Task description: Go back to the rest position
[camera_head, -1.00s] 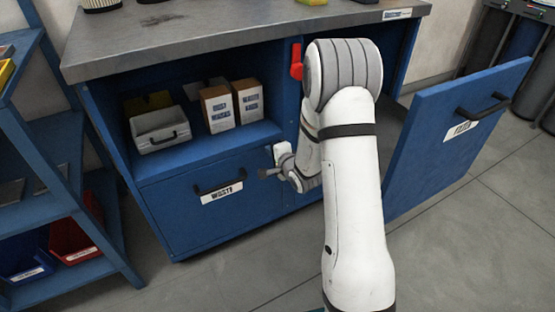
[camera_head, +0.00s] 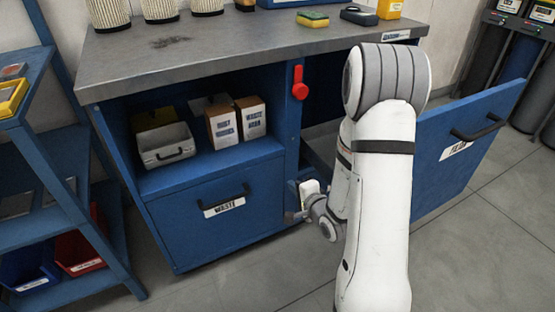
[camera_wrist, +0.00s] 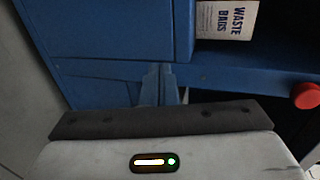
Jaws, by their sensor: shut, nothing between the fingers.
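My gripper (camera_head: 294,216) is at the end of my white arm, low in front of the blue workbench cabinet (camera_head: 292,160), by the right edge of the drawer labelled WASTE (camera_head: 180,235). It is shut and empty. In the wrist view, my gripper (camera_wrist: 160,85) shows over the dark bar and pale housing of my wrist, with blue cabinet fronts behind. My arm hides part of the cabinet's right side.
A blue front panel with a black handle (camera_head: 465,145) stands open at right, close to my arm. A red knob (camera_head: 299,83) is on the cabinet. Boxes (camera_head: 236,122) and a grey case (camera_head: 165,146) sit on its shelf. A blue rack (camera_head: 50,190) stands left. Floor in front is clear.

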